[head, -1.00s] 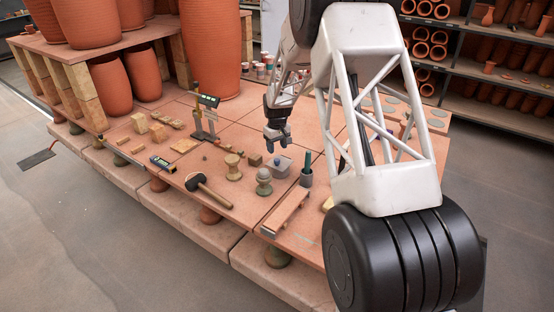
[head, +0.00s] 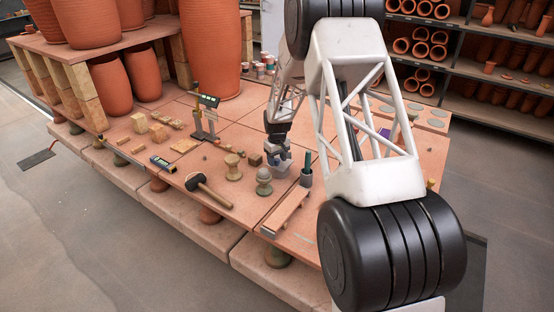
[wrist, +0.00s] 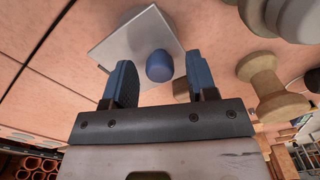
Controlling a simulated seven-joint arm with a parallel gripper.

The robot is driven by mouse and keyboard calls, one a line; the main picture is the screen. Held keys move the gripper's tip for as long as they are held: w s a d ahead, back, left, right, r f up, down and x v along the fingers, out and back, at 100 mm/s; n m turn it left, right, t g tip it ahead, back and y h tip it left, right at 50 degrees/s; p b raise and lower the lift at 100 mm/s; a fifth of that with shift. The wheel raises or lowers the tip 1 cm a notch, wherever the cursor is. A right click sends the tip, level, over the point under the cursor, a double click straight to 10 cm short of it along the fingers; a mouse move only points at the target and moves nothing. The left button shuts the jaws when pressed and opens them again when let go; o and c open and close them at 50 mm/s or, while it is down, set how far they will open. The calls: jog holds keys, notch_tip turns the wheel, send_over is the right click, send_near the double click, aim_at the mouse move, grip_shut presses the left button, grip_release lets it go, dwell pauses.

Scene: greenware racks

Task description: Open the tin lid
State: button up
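The tin (head: 281,170) is a small grey box on the tiled table, just left of a dark cup. In the wrist view its lid (wrist: 125,47) is a square grey metal plate with a round blue knob (wrist: 159,66) on it. My gripper (head: 281,158) is right over the tin in the head view and hides part of it. In the wrist view my gripper (wrist: 157,80) is open, one blue-padded finger on each side of the knob with a gap at both sides. The tin's walls are mostly hidden, and the lid appears to be on.
A dark cup with a green tool (head: 306,174) stands close right of the tin. A small brown block (head: 255,160), a stamp with a round top (head: 264,182) and a wooden spool (head: 233,168) stand close left. A black mallet (head: 207,190) lies further left.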

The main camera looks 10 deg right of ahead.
grip_shut()
jog(key=shift+r, duration=0.1)
jog(key=shift+w+d+r+g+y, duration=0.35)
jog(key=shift+r+g+y, duration=0.1)
jog(key=shift+g+y, duration=0.2)
jog(key=shift+w+d+r+g+y, duration=0.3)
jog(key=shift+r+g+y, duration=0.15)
jog(key=shift+g+y, duration=0.2)
jog(key=shift+w+d+r+g+y, duration=0.3)
jog(key=shift+w+d+g+y, duration=0.05)
jog(key=shift+g+y, duration=0.25)
jog(key=shift+w+d+r+g+y, duration=0.3)
jog(key=shift+g+y, duration=0.3)
jog(key=shift+w+d+r+g+y, duration=0.2)
jog(key=shift+w+d+g+y, duration=0.2)
jog(key=shift+g+y, duration=0.2)
jog(key=shift+w+d+r+g+y, duration=0.15)
jog(key=shift+w+d+g+y, duration=0.2)
jog(key=shift+g+y, duration=0.25)
jog(key=shift+w+d+f+g+y, duration=0.1)
jog(key=shift+w+d+g+y, duration=0.4)
jog(key=shift+g+y, duration=0.25)
jog(key=shift+w+d+g+y, duration=0.5)
jog(key=shift+g+y, duration=0.25)
